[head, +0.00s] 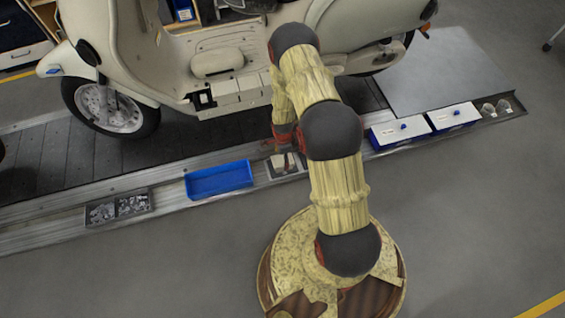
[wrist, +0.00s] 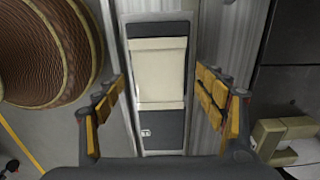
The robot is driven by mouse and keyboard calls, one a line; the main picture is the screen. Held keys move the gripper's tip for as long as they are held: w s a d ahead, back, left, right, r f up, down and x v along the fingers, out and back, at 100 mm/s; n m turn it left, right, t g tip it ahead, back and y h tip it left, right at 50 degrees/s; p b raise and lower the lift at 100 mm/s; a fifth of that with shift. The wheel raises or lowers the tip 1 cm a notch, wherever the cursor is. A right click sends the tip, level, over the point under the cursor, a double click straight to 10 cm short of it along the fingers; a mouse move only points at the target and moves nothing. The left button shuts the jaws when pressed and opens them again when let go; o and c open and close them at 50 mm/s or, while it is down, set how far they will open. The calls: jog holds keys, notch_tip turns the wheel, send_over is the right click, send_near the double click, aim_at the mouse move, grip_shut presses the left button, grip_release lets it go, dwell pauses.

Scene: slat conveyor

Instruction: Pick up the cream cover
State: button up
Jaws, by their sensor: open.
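The cream cover (wrist: 158,75) is a pale, flat, roughly rectangular panel. In the wrist view it lies in a narrow dark grey tray (wrist: 162,133), with bare tray floor at both ends. My gripper (wrist: 159,82) is open, its yellow-padded fingers spread on the left and right of the tray in the picture. Nothing is between the pads, and the cover appears beyond the fingertips. In the head view my gripper (head: 283,140) is above the rail beside the tray (head: 287,172), and my arm and gripper hide much of that spot.
A cream scooter (head: 130,50) stands on the dark slat conveyor (head: 60,160) behind my gripper. Along the rail are a blue bin (head: 219,179), a grey tray of small metal parts (head: 118,207) and two white-topped blue boxes (head: 425,124). The floor in front is clear.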

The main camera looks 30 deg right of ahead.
aim_at(283, 160)
notch_tip(283, 160, down, 4)
jog(key=shift+a+r+b, duration=0.1)
jog(key=shift+r+b, duration=0.05)
jog(key=shift+b, duration=0.5)
jog(key=shift+r, duration=0.1)
jog(key=c, duration=0.3)
jog(key=c, duration=1)
